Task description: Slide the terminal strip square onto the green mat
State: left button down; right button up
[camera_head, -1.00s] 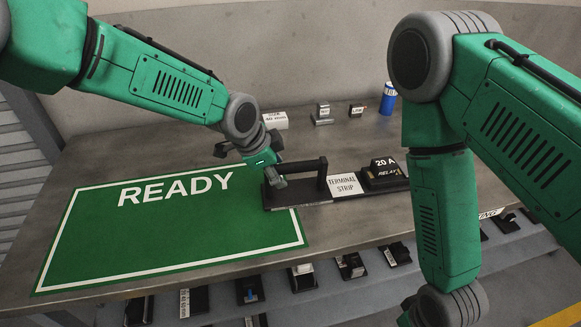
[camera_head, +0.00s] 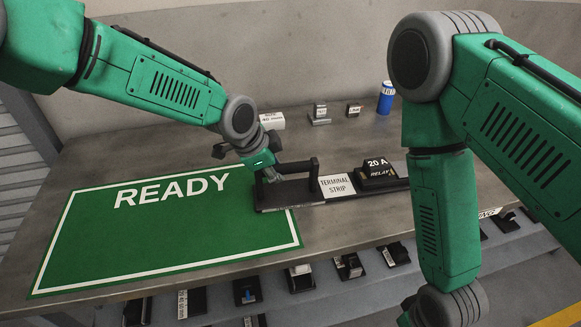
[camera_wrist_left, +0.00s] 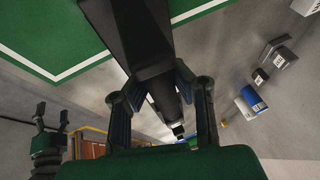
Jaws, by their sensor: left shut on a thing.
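The terminal strip (camera_head: 337,186) is a long black bar with a white label, a black handle and a 20 A relay (camera_head: 378,172) on it. It lies flat, its left end overlapping the right border of the green mat (camera_head: 150,235) marked READY. The rest lies on the bare table to the right. My left gripper (camera_head: 268,173) is at the strip's left end. In the left wrist view its fingers (camera_wrist_left: 165,100) are closed on the black handle part. My right gripper (camera_wrist_left: 50,125) shows small at the lower left of that view, its fingers apart and empty.
Small labelled parts (camera_head: 320,114) and a blue can (camera_head: 387,98) stand along the back of the table (camera_head: 440,225). Several dark parts (camera_head: 300,277) sit on a lower shelf below the front edge. The mat's surface left of the strip is clear.

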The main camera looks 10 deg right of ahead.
pick_arm(q)
jog(key=shift+a+r+p, duration=0.1)
jog(key=shift+a+p, duration=0.25)
jog(key=shift+a, duration=0.25)
jog(key=a+p, duration=0.1)
jog(key=a, duration=0.5)
jog(key=shift+a+p, duration=0.15)
jog(key=shift+p, duration=0.2)
jog(key=shift+a+p, duration=0.65)
jog(key=shift+a, duration=1)
jog(key=a+p, duration=0.1)
jog(key=a, duration=0.4)
jog(key=shift+a+p, duration=0.65)
jog(key=shift+a, duration=1.1)
jog(key=shift+a+f+p, duration=0.2)
jog(key=shift+a+p, duration=0.4)
jog(key=shift+a, duration=2.7)
jog(key=c, duration=1.3)
grip_release()
jog(key=shift+c, duration=0.2)
